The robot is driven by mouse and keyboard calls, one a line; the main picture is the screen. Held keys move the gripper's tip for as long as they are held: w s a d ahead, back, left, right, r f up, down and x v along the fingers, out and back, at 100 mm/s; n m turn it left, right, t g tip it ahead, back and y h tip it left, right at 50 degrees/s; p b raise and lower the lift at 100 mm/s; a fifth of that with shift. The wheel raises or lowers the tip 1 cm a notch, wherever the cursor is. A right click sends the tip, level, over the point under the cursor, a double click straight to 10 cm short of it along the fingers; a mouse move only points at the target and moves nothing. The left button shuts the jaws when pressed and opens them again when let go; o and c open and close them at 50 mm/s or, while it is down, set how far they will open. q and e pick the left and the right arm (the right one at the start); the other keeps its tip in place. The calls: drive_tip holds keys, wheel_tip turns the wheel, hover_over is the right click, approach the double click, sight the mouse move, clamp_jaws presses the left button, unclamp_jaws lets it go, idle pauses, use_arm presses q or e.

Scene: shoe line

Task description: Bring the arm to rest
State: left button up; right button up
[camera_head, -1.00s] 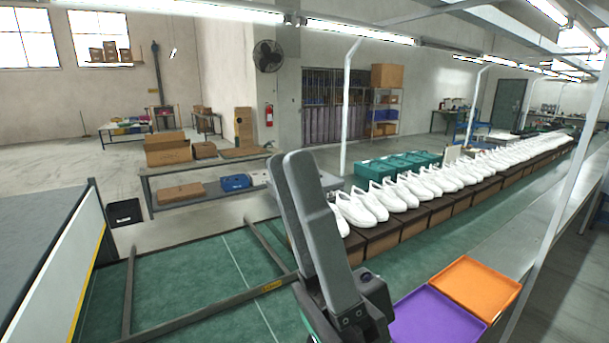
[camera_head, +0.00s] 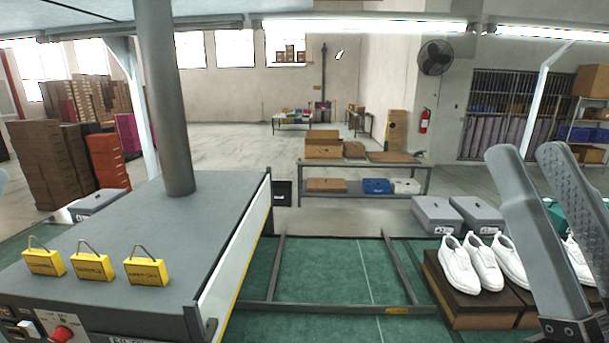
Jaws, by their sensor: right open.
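My right gripper (camera_head: 529,150) is at the right side of the head view. Its two long grey fingers point up, with a gap between them, and it holds nothing. It stands in front of the white shoes (camera_head: 458,265) and covers part of their row.
The white shoes stand on dark brown boxes (camera_head: 465,300) on the green belt (camera_head: 330,270), with a metal guide frame (camera_head: 330,307) across it. At left is a grey machine (camera_head: 130,235) with yellow padlock-like tags (camera_head: 92,267). Grey boxes (camera_head: 437,214) lie behind the shoes. The belt's middle is clear.

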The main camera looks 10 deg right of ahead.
wheel_tip(320, 180, up, 24)
drive_tip(key=p, duration=1.9)
drive_tip(key=shift+f+p, duration=0.25)
drive_tip(key=shift+p, duration=0.1)
